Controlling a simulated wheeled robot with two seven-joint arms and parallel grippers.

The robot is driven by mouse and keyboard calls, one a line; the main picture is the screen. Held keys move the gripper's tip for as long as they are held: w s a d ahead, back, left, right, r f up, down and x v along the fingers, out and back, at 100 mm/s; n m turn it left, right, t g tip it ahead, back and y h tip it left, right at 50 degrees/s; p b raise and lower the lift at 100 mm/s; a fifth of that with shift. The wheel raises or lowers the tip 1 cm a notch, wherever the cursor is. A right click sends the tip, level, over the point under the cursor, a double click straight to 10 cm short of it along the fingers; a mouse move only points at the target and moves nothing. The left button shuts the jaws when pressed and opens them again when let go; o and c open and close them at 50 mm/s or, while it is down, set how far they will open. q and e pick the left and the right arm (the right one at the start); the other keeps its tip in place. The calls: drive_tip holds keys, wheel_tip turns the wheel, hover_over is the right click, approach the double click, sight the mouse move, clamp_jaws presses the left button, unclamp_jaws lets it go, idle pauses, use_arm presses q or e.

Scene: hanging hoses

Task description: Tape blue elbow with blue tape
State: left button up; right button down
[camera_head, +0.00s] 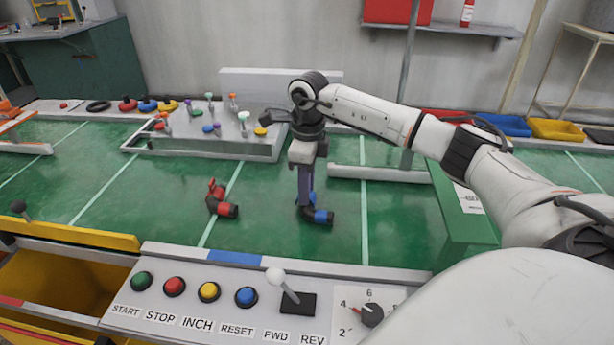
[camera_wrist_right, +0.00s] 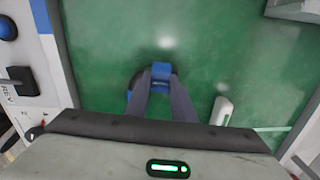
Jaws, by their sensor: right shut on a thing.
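The blue elbow (camera_head: 320,215), black with blue bands at its ends, is on the green belt right of the middle. My right gripper (camera_head: 306,198) points straight down over it and is shut on it. In the right wrist view the two fingers close on the elbow's blue end (camera_wrist_right: 161,71); part of its black body is hidden behind them. A small blue round item (camera_head: 147,105) stands in the row at the back left; I cannot tell whether it is the blue tape. My left gripper is not in view.
A red elbow (camera_head: 221,204) lies to the left on the belt. A grey stand (camera_head: 235,148) with several coloured pegs is behind. A control panel (camera_head: 215,300) with buttons and a lever runs along the front. A green box (camera_head: 465,215) stands at the right.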

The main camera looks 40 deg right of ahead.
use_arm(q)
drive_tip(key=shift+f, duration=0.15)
use_arm(e)
drive_tip(key=shift+s+a+f, duration=0.1)
drive_tip(key=shift+s+f, duration=0.1)
drive_tip(key=shift+f, duration=0.4)
drive_tip(key=shift+s+a+f, duration=0.1)
drive_tip(key=shift+s+f, duration=0.05)
drive_tip(key=shift+f, duration=0.4)
drive_tip(key=c, duration=1.5)
unclamp_jaws()
drive_tip(key=shift+o, duration=0.3)
drive_tip(key=r, duration=0.2)
drive_tip(key=shift+w+d+r, duration=0.1)
drive_tip(key=shift+w+r, duration=0.2)
drive_tip(key=shift+r, duration=0.1)
drive_tip(key=r, duration=0.9)
drive_tip(key=shift+d+r+p, duration=0.25)
drive_tip(key=shift+r+p, duration=0.15)
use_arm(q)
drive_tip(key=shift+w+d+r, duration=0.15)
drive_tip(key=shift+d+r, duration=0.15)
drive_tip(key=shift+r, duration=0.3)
